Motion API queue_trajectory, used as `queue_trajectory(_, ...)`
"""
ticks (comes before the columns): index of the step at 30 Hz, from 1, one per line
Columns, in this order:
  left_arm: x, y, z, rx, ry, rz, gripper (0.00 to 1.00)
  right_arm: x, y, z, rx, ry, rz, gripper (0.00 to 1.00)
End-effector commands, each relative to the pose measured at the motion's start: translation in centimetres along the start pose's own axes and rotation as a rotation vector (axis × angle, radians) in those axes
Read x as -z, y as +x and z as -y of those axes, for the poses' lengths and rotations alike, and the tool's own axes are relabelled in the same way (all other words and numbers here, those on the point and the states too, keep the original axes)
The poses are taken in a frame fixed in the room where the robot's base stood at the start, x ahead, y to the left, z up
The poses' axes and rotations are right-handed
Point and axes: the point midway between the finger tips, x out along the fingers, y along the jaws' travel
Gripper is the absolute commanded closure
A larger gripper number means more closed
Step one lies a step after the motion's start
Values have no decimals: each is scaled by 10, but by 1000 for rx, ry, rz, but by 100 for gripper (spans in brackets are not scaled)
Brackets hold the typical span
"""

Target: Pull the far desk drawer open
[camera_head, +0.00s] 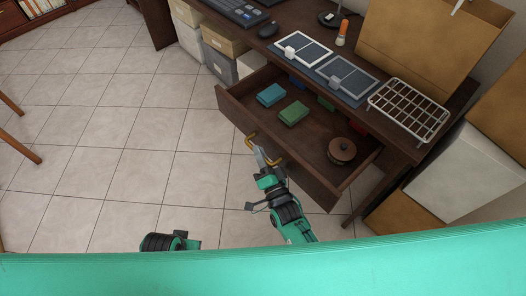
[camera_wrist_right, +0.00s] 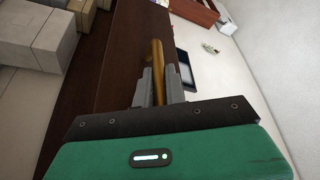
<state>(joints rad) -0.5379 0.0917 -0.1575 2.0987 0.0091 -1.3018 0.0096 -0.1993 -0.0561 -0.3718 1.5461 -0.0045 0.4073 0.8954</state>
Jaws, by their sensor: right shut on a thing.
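The dark wood desk drawer (camera_head: 285,166) stands open in the head view, pulled well out from under the desk top (camera_head: 300,28). A brass bar handle (camera_head: 279,160) is on its front. My right gripper (camera_head: 262,158) is shut on this handle. In the right wrist view the brass handle (camera_wrist_right: 157,62) sits between the two grey fingers (camera_wrist_right: 157,90). Part of my left arm shows low in the head view, but its gripper cannot be made out.
Inside the drawer are a blue box (camera_head: 270,95), a green box (camera_head: 294,113) and a brown lidded pot (camera_head: 342,150). A white wire rack (camera_head: 408,110) and framed panels (camera_head: 303,49) lie on the desk. Storage boxes (camera_head: 220,65) stand left of the drawer.

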Motion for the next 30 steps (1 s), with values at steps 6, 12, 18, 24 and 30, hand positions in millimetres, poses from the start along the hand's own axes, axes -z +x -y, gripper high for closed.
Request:
queue_trajectory(6,0,0,0,0,0,0,59,-1,-1,-1,-2,0,2,83)
queue_trajectory(12,0,0,0,0,0,0,59,0,0,-1,-1,0,1,66)
queue_trajectory(18,0,0,0,0,0,0,59,0,-2,-1,-1,0,1,66)
queue_trajectory(24,0,0,0,0,0,1,59,0,-25,-2,-3,0,2,66)
queue_trajectory(30,0,0,0,0,0,1,59,-1,-71,-2,-4,-1,4,66)
